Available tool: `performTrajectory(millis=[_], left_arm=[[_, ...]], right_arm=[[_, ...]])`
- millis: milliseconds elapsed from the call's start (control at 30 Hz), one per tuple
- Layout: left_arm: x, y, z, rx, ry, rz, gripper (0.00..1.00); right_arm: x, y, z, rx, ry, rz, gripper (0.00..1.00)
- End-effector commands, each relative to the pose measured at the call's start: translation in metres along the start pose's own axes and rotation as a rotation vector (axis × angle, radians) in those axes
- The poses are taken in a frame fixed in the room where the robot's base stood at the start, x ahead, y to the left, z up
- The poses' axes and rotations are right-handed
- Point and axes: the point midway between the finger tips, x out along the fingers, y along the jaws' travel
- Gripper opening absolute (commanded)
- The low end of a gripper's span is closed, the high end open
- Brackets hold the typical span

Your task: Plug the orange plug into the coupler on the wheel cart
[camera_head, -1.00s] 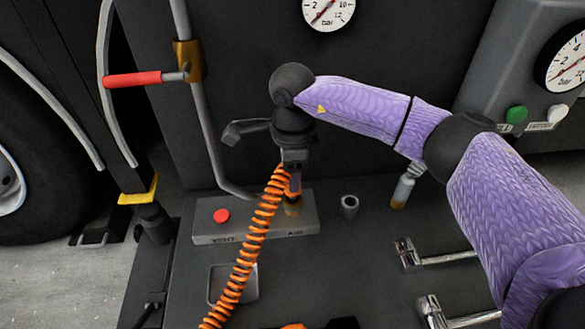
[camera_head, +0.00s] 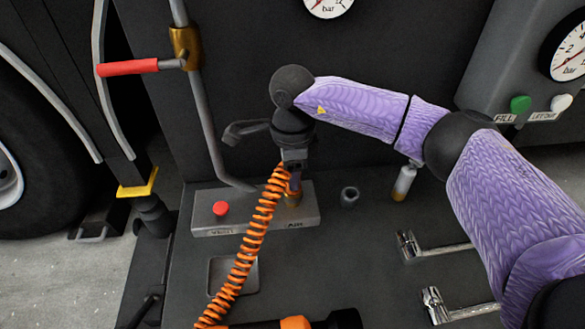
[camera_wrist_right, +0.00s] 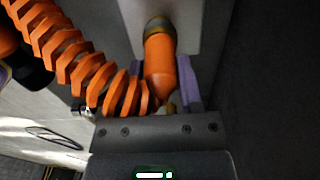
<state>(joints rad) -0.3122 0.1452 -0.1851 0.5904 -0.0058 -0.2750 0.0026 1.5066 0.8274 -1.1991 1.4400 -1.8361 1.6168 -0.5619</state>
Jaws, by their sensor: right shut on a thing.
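My right gripper (camera_head: 295,183) is shut on the orange plug and points down over the grey block (camera_head: 262,218). The plug (camera_wrist_right: 160,68) shows clearly in the right wrist view between the purple fingers, with a brass ring at its far end. The brass coupler (camera_head: 293,200) stands on the right part of the block, straight below the fingers. The plug's tip is at the coupler; I cannot tell how deep it sits. The orange coiled hose (camera_head: 250,245) runs from the plug down left, and it also shows in the right wrist view (camera_wrist_right: 75,55). My left gripper is out of view.
A red button (camera_head: 220,208) is on the block's left part. A small grey socket (camera_head: 349,196) and a white-and-brass fitting (camera_head: 404,181) stand to the right. An orange-and-black object (camera_head: 296,322) is at the bottom edge. A red-handled lever (camera_head: 128,67) is upper left.

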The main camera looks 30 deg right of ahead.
Motion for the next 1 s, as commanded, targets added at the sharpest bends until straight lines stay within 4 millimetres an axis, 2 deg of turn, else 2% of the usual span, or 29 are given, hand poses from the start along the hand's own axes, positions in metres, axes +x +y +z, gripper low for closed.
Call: performTrajectory(millis=[33,200,467,633,767,900,1000], left_arm=[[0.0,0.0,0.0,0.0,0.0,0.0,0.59],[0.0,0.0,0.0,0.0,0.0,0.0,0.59],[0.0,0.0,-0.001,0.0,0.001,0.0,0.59],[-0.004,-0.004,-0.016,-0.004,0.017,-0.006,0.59],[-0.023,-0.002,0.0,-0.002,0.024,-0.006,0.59],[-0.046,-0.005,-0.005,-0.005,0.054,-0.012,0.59],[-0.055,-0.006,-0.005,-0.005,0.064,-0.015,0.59]], right_arm=[[-0.001,0.0,0.0,0.0,-0.002,-0.002,0.5],[-0.001,0.0,0.0,0.0,-0.001,-0.002,0.86],[-0.001,0.0,0.0,0.0,-0.001,-0.001,0.86],[-0.001,0.0,0.0,0.0,-0.001,-0.001,0.86],[-0.041,0.0,0.0,0.0,-0.005,-0.01,0.86],[-0.083,0.0,0.0,0.001,-0.005,-0.011,0.86],[-0.101,0.0,0.0,0.001,-0.005,-0.008,0.86]])
